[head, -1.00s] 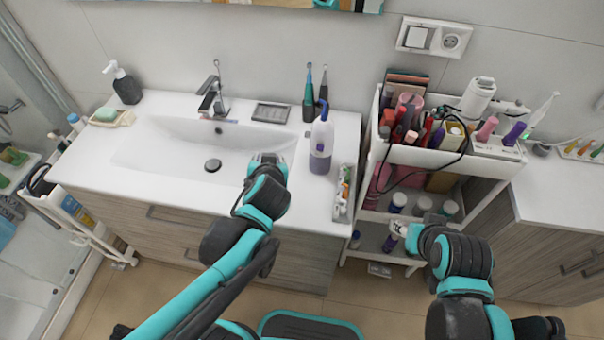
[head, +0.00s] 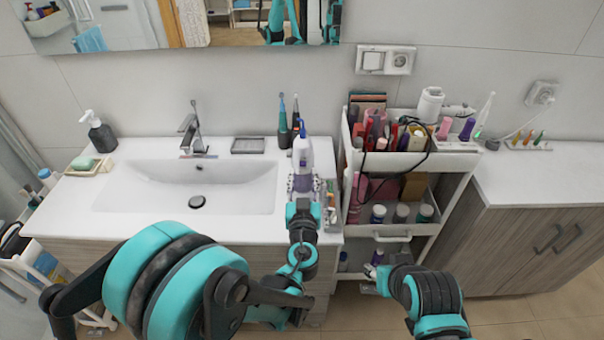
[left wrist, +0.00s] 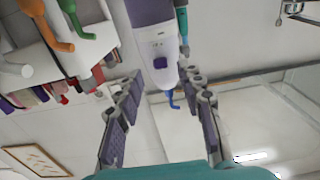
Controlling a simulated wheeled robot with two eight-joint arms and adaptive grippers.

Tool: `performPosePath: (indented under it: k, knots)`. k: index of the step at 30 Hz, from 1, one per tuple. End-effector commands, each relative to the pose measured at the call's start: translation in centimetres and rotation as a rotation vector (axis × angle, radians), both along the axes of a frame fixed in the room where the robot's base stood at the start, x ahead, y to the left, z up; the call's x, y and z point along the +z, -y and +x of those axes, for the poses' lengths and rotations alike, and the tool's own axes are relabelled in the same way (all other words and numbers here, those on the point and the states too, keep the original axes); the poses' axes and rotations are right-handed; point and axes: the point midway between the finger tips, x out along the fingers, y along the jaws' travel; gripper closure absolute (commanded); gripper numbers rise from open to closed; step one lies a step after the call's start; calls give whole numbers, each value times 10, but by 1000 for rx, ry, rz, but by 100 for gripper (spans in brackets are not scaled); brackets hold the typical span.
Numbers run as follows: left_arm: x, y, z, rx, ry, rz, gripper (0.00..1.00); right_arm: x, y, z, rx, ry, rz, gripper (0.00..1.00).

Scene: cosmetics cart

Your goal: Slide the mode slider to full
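The water flosser (head: 302,153), with a white upper body, blue tip and purple lower part, stands upright at the right end of the white counter. In the left wrist view the flosser (left wrist: 165,62) appears upside down, and a small purple slider (left wrist: 158,66) shows on its white face. My left gripper (head: 303,183) is in front of it. Its fingers (left wrist: 163,95) are spread, with the flosser seen between and beyond their tips; I cannot tell whether they touch it. My right gripper (head: 371,281) is low by the cart's bottom shelf; its fingers are too small to read.
A tray of small coloured items (head: 331,213) lies right of the flosser. The sink (head: 200,188) is to the left. The loaded white cart (head: 425,160) stands to the right, with a cable hanging over its front.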

Motion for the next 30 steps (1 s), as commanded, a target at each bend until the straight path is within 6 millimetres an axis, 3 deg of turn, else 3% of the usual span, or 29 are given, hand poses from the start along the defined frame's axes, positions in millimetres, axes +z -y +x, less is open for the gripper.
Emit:
performPosePath:
  k: [6, 15, 16, 20, 30]
  knots:
    - [-1, 0, 25, 1, 0, 0, 62, -5, 0, 0, 0, 0, 0, 60]
    - [0, -1, 29, 1, -1, 0, 62, -5, 0, 0, 0, 0, 0, 60]
    - [0, -1, 29, 1, -1, 0, 65, -5, 0, 0, 0, 0, 0, 60]
    - [0, -1, 29, 1, -1, 0, 99, -5, 0, 0, 0, 0, 0, 60]
    - [-11, -1, 28, 1, -1, 0, 100, -16, 0, 0, 0, 0, 0, 60]
